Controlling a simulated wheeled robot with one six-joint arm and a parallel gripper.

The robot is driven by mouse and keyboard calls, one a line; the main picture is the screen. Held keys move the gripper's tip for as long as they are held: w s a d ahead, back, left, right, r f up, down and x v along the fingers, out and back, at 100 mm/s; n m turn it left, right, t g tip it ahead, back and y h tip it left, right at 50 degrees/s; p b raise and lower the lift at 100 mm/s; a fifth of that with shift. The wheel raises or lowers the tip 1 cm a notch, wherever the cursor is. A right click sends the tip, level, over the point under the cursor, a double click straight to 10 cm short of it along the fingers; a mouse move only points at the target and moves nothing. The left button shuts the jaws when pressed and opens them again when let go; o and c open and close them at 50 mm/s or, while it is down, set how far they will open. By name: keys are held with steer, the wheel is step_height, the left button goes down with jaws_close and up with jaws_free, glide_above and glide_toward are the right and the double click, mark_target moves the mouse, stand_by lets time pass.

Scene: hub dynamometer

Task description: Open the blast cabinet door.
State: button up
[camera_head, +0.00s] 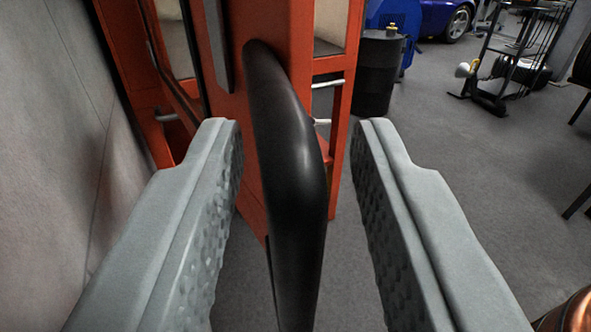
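An orange-red cabinet frame with a glass panel, which looks like the blast cabinet door (225,90), stands at the upper left. A thick curved black handle (290,165) runs from it down toward the camera. My gripper (297,140) is open, with one grey textured finger on each side of the handle. Gaps show between the handle and both fingers, so neither seems to touch it. The lower end of the handle is cut off by the bottom of the picture. I cannot tell whether the door is fully shut.
A pale wall (55,150) rises close on the left. A black drum (378,75) stands behind the cabinet, with a blue car (425,18) farther back. A black rack (515,50) stands at the upper right. A copper-coloured object (570,315) is at the lower right corner. Grey floor (460,150) lies open on the right.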

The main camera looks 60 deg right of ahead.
mark_target(300, 141)
steer(key=shift+r, duration=1.85)
